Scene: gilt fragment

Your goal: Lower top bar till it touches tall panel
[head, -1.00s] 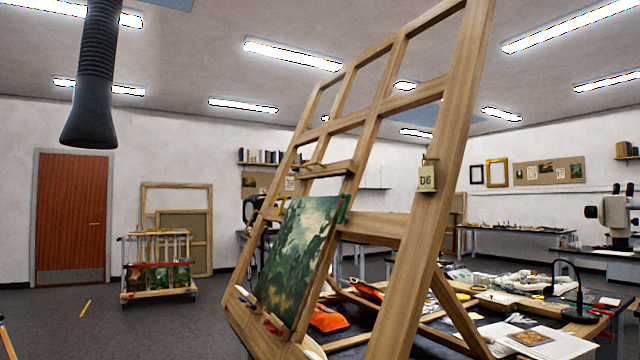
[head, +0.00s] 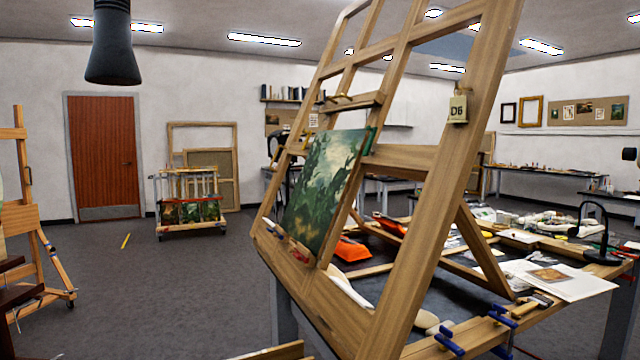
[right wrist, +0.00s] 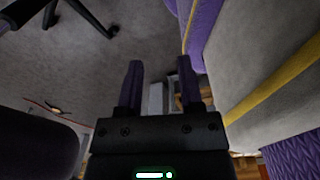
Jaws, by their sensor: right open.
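A large wooden easel (head: 440,180) with a D6 tag (head: 458,109) stands close in the head view. A tall green landscape panel (head: 322,190) leans on it, its lower edge at the easel's ledge. A short wooden top bar (head: 354,103) crosses the easel frame above the panel. A gap shows between the bar and the panel's upper edge. Neither gripper shows in the head view. In the right wrist view my right gripper (right wrist: 159,82) is open with nothing between its fingers, and neither bar nor panel shows there.
A worktable (head: 590,265) with papers, a lamp and clamps stands behind and right of the easel. Another easel (head: 30,215) stands at the left edge. A black duct (head: 112,45) hangs from the ceiling. A rack of pictures (head: 188,205) stands farther back. Grey floor is open at left centre.

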